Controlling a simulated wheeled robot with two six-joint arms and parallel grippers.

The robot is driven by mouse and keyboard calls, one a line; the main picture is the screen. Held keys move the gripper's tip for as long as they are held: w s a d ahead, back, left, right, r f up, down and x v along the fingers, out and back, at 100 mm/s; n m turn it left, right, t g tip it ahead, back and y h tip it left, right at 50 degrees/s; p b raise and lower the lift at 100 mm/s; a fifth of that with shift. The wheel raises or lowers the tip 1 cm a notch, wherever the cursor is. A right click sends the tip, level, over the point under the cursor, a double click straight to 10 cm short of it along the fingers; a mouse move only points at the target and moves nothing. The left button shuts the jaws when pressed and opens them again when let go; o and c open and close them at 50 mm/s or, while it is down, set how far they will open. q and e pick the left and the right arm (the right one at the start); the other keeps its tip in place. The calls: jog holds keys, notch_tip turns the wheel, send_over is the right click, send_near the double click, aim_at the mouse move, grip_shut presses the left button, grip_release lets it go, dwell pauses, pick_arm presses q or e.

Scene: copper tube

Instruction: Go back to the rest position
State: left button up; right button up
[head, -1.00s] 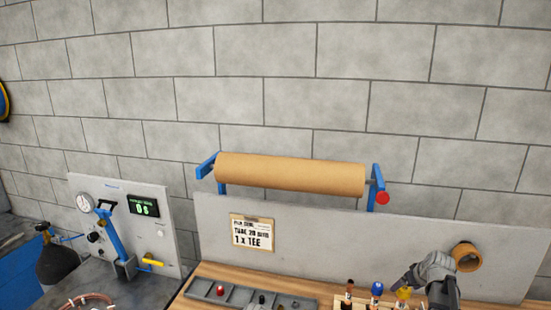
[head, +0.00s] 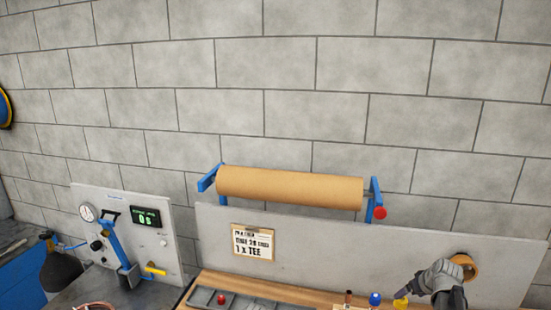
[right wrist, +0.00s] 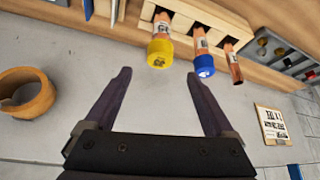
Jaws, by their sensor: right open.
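My right gripper (head: 408,293) is at the lower right of the head view, in front of the grey back panel. In the right wrist view its two dark fingers (right wrist: 158,77) are spread apart with nothing between them. Beyond the fingertips are a yellow-capped copper piece (right wrist: 160,50), a blue-capped one (right wrist: 203,62) and a bare copper tube end (right wrist: 234,65), standing in a wooden rack (right wrist: 205,18). The yellow cap also shows low in the head view (head: 401,302), close to the fingers. My left gripper is not in view.
A tan ring (head: 465,266) on the panel is close behind my right gripper. A brown paper roll (head: 290,188) hangs above the panel (head: 340,235). A gauge board (head: 125,230) with a blue lever stands at left. A coiled copper tube (head: 95,307) lies low left.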

aim_at(402, 299)
pick_arm(q)
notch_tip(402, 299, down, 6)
jog(key=b, duration=0.5)
pick_arm(e)
jog(key=x, duration=0.6)
jog(key=shift+w+f, duration=0.15)
jog(key=shift+f, duration=0.15)
notch_tip(402, 299, up, 6)
jog(key=p, duration=0.6)
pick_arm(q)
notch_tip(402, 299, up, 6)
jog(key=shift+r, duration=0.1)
pick_arm(e)
jog(key=shift+a, duration=0.1)
